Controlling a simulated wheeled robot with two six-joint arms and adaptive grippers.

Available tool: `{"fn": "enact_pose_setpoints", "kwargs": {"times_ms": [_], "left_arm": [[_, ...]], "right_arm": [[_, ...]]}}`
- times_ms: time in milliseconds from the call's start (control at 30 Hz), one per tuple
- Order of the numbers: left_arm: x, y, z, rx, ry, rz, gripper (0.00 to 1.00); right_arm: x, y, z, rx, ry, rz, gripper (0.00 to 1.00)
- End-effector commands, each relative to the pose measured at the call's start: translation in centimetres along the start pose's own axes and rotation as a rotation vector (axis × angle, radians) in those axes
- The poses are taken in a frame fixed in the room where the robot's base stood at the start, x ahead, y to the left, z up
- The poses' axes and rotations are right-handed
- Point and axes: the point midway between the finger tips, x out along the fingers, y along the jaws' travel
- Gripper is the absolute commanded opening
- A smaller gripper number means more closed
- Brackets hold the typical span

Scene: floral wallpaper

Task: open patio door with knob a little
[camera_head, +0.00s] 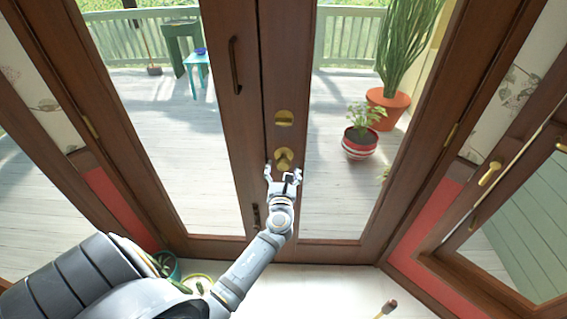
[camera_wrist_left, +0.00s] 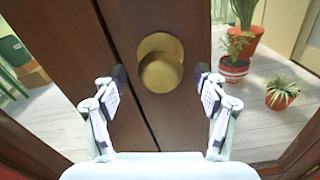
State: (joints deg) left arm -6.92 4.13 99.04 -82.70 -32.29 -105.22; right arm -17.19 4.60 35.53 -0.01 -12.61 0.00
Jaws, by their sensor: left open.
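The brown wooden patio door (camera_head: 305,60) has two glazed leaves that meet in the middle and look shut. A round brass knob (camera_head: 284,158) sits on the right leaf, below a brass lock plate (camera_head: 284,118). My left gripper (camera_head: 283,172) is open right at the knob. In the left wrist view the knob (camera_wrist_left: 160,72) lies between the two open fingers (camera_wrist_left: 157,85), a little beyond their tips. The fingers stand apart from it on both sides. My right gripper is in neither view.
A dark pull handle (camera_head: 234,65) is on the left leaf. Potted plants (camera_head: 361,142) stand on the deck outside, behind the glass. A small pot (camera_head: 168,265) stands inside at the lower left. A window with a brass handle (camera_head: 490,173) is at the right.

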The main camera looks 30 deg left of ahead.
Motion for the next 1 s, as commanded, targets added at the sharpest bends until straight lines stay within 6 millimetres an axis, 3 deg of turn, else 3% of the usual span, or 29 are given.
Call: {"fn": "enact_pose_setpoints", "kwargs": {"times_ms": [200,467,1000], "left_arm": [[2.2,0.0,0.0,-0.001,0.0,-0.001,0.73],[2.4,-0.1,-0.1,-0.002,0.001,-0.001,0.73],[2.3,-0.1,-0.1,-0.002,0.001,-0.002,0.01]], "right_arm": [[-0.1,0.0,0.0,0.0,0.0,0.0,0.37],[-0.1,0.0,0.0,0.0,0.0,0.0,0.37],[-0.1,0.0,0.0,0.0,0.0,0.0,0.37]]}}
